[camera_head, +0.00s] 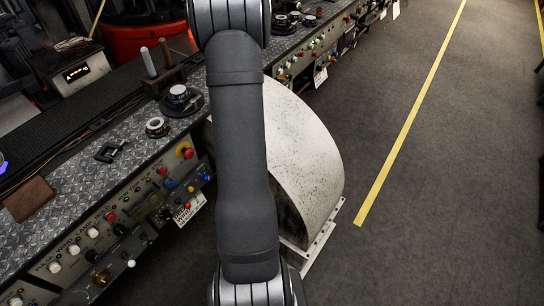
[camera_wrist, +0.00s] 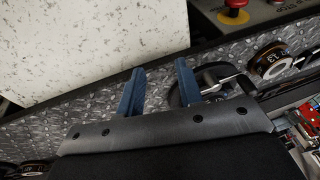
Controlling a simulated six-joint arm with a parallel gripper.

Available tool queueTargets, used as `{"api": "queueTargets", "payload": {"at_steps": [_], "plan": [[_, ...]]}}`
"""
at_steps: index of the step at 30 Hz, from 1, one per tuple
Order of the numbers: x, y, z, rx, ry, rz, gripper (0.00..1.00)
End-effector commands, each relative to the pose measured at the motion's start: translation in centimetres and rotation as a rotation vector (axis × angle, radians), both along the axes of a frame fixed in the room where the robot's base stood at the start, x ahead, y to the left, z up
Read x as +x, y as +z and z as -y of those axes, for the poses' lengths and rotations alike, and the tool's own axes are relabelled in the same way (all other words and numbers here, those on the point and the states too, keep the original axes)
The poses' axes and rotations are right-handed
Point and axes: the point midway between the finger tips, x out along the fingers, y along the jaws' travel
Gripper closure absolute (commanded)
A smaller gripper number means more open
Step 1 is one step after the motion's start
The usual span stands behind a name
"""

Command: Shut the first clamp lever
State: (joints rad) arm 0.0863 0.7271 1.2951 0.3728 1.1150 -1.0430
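My gripper (camera_wrist: 160,68) shows in the wrist view as two blue fingers standing apart, with nothing between them. Just right of the right finger, a black rounded fitting with a metal lever-like part (camera_wrist: 213,84) lies on the diamond-plate bench; the finger covers part of it. I cannot tell whether they touch, or whether this is the first clamp lever. My arm crosses the middle of that view, and my gripper does not show there.
A large white speckled curved body (camera_head: 305,150) stands beside the bench, its pale face (camera_wrist: 90,40) close in the wrist view. Round dial fittings (camera_head: 180,98) sit on the diamond-plate bench top (camera_head: 70,205). Buttons and knobs line the bench front. The floor (camera_head: 450,180) at right is clear.

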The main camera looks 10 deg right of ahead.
Motion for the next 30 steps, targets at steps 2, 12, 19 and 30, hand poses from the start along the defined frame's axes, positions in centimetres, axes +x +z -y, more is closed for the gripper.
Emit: {"api": "queueTargets", "payload": {"at_steps": [2,12,19,30], "plan": [[-1.3,-0.9,0.9,0.039,-0.067,-0.051,0.67],[-6.9,-3.9,3.4,0.228,-0.379,-0.293,0.67],[-11.1,-5.3,4.7,0.385,-0.628,-0.488,0.67],[-17.9,-6.1,6.3,0.694,-1.086,-0.872,0.67]]}}
